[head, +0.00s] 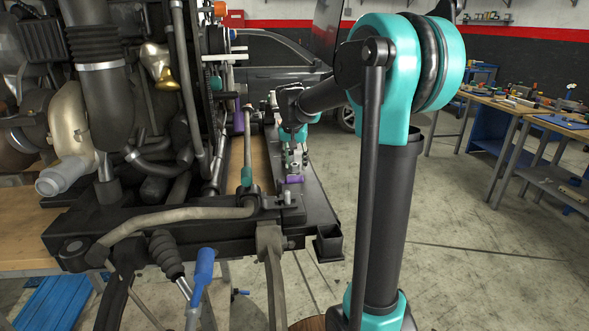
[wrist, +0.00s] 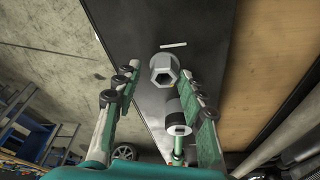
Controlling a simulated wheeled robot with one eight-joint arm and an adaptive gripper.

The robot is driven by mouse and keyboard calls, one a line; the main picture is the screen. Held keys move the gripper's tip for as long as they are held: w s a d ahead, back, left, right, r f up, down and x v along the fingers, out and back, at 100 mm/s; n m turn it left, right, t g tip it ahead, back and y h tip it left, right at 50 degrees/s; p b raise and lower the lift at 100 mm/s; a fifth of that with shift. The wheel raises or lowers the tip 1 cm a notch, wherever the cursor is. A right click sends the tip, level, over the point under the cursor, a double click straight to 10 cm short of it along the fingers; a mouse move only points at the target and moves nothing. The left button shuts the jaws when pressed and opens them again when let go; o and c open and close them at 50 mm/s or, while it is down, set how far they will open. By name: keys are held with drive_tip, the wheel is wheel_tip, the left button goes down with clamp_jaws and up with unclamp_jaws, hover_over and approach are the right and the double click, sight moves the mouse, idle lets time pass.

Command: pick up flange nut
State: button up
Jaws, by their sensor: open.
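The flange nut (wrist: 165,71) is a grey hexagonal nut with a dark round hole, on the dark flat surface (wrist: 134,30) in the wrist view. My gripper (wrist: 162,77) is open, with one finger to the left of the nut and one to the right in the picture. No finger clearly touches the nut, and I cannot tell the height gap. In the head view my gripper (head: 293,152) is small and far off, over the narrow dark ledge beside the engine. I cannot make out the nut there.
A grey and black cylindrical part (wrist: 178,121) lies close by the right finger, and a thin white strip (wrist: 173,45) lies beyond the nut. A purple part (head: 293,180) lies on the ledge. The large engine (head: 130,110) fills the left. Workbenches (head: 520,113) stand at right.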

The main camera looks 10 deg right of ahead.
drive_tip(key=shift+f, duration=0.3)
drive_tip(key=shift+c, duration=0.5)
clamp_jaws()
